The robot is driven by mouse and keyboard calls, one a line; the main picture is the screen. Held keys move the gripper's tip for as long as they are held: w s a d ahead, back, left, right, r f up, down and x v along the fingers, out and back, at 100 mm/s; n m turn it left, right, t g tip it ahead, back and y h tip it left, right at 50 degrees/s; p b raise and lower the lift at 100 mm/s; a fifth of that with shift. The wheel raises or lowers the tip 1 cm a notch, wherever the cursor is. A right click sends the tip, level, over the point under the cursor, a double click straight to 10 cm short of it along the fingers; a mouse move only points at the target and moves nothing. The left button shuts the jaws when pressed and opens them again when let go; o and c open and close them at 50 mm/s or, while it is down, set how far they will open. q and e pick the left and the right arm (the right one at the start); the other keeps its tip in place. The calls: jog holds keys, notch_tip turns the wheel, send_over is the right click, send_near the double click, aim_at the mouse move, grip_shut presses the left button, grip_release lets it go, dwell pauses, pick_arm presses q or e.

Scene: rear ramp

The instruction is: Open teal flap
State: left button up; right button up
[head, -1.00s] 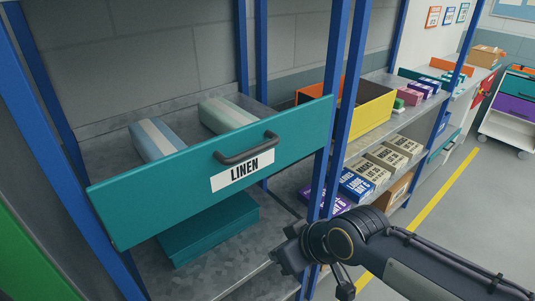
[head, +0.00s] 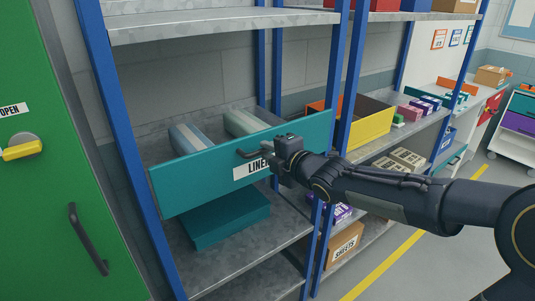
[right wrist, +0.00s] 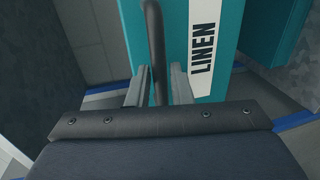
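The teal flap (head: 205,184) stands across the front of a shelf bay, with a white LINEN label (head: 250,170) partly hidden by my right gripper. Its dark bar handle (head: 246,154) shows only at its left end in the head view. My right gripper (head: 274,158) is at the handle, in front of the flap. In the right wrist view the handle (right wrist: 154,35) runs between the two fingers of the gripper (right wrist: 158,80), which stand apart on either side of it with a small gap at right. My left gripper is out of view.
Two folded linen packs (head: 245,122) lie behind the flap, and a teal box (head: 228,218) sits on the shelf below. Blue posts (head: 337,110) flank the bay. A yellow bin (head: 370,128) is at right. A green door (head: 45,180) stands at left.

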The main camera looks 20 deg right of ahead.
jog(key=shift+x, duration=0.9)
grip_shut()
